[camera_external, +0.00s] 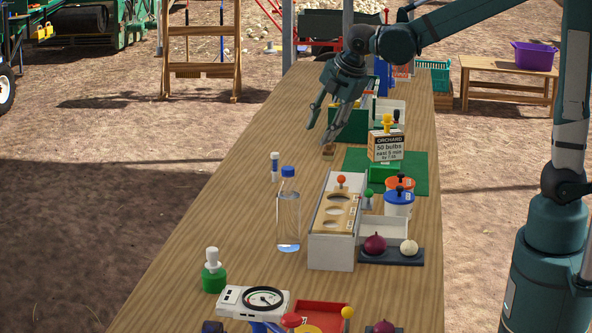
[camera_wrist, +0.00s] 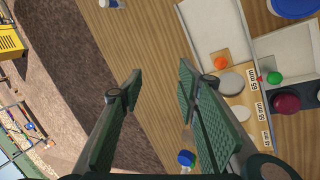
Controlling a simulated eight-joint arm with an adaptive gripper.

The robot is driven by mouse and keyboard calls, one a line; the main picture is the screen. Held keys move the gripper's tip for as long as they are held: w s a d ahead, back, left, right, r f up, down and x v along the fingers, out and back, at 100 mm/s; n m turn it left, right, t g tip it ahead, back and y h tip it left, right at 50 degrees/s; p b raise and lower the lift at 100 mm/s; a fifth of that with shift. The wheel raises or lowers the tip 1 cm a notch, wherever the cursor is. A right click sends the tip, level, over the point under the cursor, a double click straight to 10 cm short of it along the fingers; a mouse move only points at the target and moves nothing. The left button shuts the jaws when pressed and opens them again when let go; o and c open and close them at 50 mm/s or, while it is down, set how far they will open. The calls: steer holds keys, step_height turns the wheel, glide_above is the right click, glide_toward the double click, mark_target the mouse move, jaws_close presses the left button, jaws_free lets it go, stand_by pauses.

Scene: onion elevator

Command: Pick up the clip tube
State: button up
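In the wrist view a white and blue item that seems to be the same tube (camera_wrist: 112,3) is cut off by the top edge. My gripper (camera_external: 318,135) is open and empty above the table, up and to the right of the tube in the external view. In the wrist view my gripper (camera_wrist: 161,70) has bare table between its fingers, and the tube lies beyond the left fingertip.
A clear bottle with a blue cap (camera_external: 288,215) stands nearer the camera, beside a box with a holed sizing board (camera_external: 337,213). A small brown block (camera_external: 328,151) lies near the gripper. The table's left side is mostly clear.

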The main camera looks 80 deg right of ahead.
steer(key=w+d+f+n+g+p, duration=0.25)
steer(key=w+d+f+n, duration=0.25)
steer(key=w+d, duration=0.55)
steer(key=n+h+p, duration=0.1)
steer(key=n+p, duration=0.3)
steer(key=n, duration=0.1)
glide_toward(277, 172)
steer(key=shift+w+d+g, duration=0.25)
steer(key=shift+w+d, duration=0.2)
steer(key=shift+d, duration=0.3)
steer(key=shift+f+h, duration=0.1)
steer(key=shift+h, duration=0.2)
steer(key=shift+x, duration=1.25)
steer(key=shift+b+x, duration=0.4)
steer(key=shift+x, duration=2.15)
steer(key=shift+d, duration=0.1)
